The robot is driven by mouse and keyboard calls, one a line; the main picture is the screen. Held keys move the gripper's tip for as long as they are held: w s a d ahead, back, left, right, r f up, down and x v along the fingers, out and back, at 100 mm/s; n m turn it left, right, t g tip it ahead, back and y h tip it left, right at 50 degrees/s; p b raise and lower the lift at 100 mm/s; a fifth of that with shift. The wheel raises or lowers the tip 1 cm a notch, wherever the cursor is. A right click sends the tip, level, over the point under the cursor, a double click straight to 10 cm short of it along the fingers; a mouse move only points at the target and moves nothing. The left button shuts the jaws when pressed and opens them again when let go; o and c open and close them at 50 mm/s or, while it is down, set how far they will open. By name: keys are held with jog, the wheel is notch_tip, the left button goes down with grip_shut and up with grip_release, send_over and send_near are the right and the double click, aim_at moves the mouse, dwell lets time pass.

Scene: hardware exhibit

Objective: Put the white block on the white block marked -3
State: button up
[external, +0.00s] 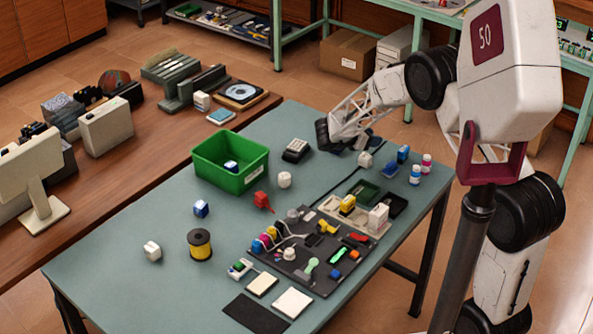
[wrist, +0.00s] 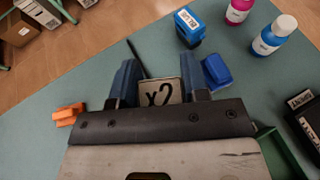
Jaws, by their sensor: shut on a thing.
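In the wrist view, my gripper (wrist: 160,82) has its two blue fingers on either side of a pale block marked x2 (wrist: 161,93) and is shut on it. In the external view, my gripper (external: 352,146) is at the far right of the table, with the white block (external: 365,160) at its tips. I cannot tell whether the block touches the table. Other white blocks stand apart: one right of the green bin (external: 284,180) and one at the near left (external: 152,251). No marking of -3 is readable on any of them.
The green bin (external: 247,180) holds a blue-and-white block. Blue (external: 416,175) and pink (external: 427,163) bottles and a blue stamp (wrist: 188,28) stand near my gripper. A dark board (external: 283,272) with small parts fills the table's middle right. The left side has free room.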

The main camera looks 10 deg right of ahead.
jog(key=shift+f, duration=1.75)
jog(key=shift+f, duration=0.1)
jog(key=o, duration=0.9)
jog(key=v, duration=1.2)
